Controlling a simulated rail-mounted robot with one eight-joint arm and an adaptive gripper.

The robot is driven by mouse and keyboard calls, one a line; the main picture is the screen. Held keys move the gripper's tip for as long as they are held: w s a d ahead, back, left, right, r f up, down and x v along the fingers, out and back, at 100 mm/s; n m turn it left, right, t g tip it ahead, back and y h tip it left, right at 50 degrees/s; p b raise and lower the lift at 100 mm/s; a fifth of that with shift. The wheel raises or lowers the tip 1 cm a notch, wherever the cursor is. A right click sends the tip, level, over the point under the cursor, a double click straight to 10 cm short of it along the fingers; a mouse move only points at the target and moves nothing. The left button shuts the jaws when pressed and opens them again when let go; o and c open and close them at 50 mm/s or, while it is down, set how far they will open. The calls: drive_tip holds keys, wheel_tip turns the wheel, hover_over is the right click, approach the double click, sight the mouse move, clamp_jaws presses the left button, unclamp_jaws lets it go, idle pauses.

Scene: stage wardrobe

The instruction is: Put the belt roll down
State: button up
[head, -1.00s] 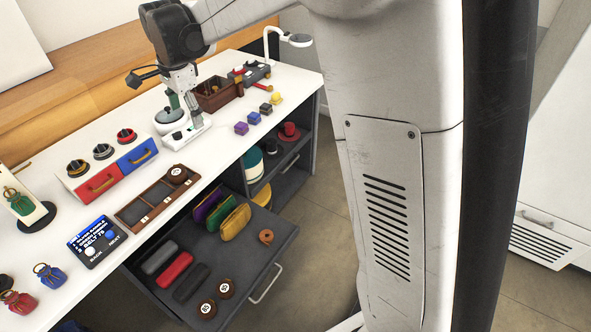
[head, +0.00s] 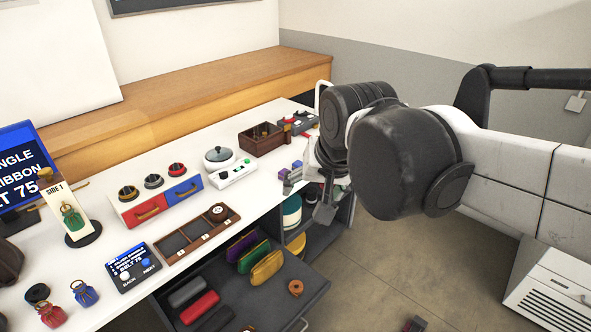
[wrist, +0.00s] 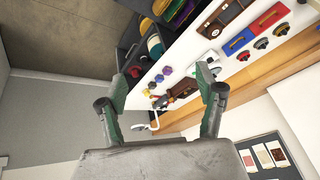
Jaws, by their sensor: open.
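A dark brown belt roll (head: 218,212) with a pale round label lies in the far right compartment of a wooden tray (head: 162,257) on the white table. The tray's other compartments look empty. Another brown roll (head: 248,329) shows only in part in the open drawer, at the picture's bottom edge. My gripper (head: 308,197) is open and empty, beyond the table's front edge and away from the tray. In the wrist view my gripper (wrist: 163,80) has its fingers wide apart with nothing between them, and the tray (wrist: 226,12) is at the top right.
The open drawer (head: 318,283) holds colored pouches and an orange roll (head: 296,287). On the table are a red-and-blue drawer box (head: 154,206), a round-topped device (head: 219,160), a brown crate (head: 252,148) and a small screen (head: 131,268). The floor at right is mostly clear.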

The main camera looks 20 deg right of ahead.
drive_tip(key=s+d+f+n+t, duration=0.1)
drive_tip(key=s+d+f+n, duration=0.1)
drive_tip(key=s, duration=0.5)
wheel_tip(320, 180, down, 2)
drive_tip(key=shift+s+n, duration=0.35)
drive_tip(key=shift+n, duration=0.35)
drive_tip(key=shift+d, duration=0.1)
idle(0.4)
